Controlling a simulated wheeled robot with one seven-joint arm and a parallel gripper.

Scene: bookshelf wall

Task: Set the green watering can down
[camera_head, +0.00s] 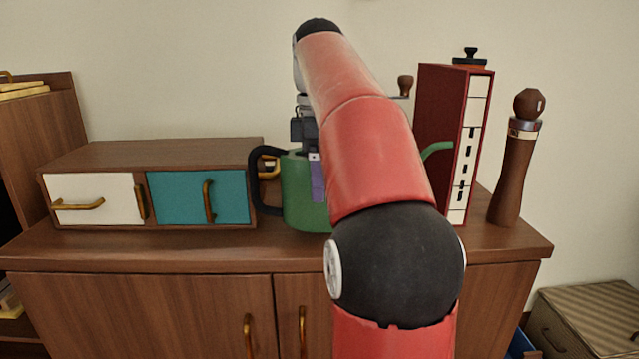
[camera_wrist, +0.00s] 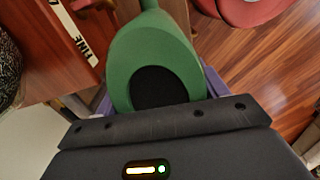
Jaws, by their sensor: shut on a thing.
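The green watering can (camera_head: 305,198) with a black handle at its left stands upright at the cabinet top, right of the drawer box. Its green spout shows to the right of my arm, in front of the red box. My gripper (camera_head: 317,178) is shut on the can at its upper body; one purple finger shows beside my arm, which hides much of the can. In the wrist view, the can (camera_wrist: 183,57) is seen from above with a dark opening, between the purple fingers. Whether its base touches the cabinet top cannot be told.
A drawer box (camera_head: 150,154) with white and teal fronts stands left of the can on the wooden cabinet top (camera_head: 300,252). A tall dark red box (camera_head: 440,110) stands close on the right, then a brown pepper mill (camera_head: 512,165). A striped chest (camera_head: 590,305) is low at right.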

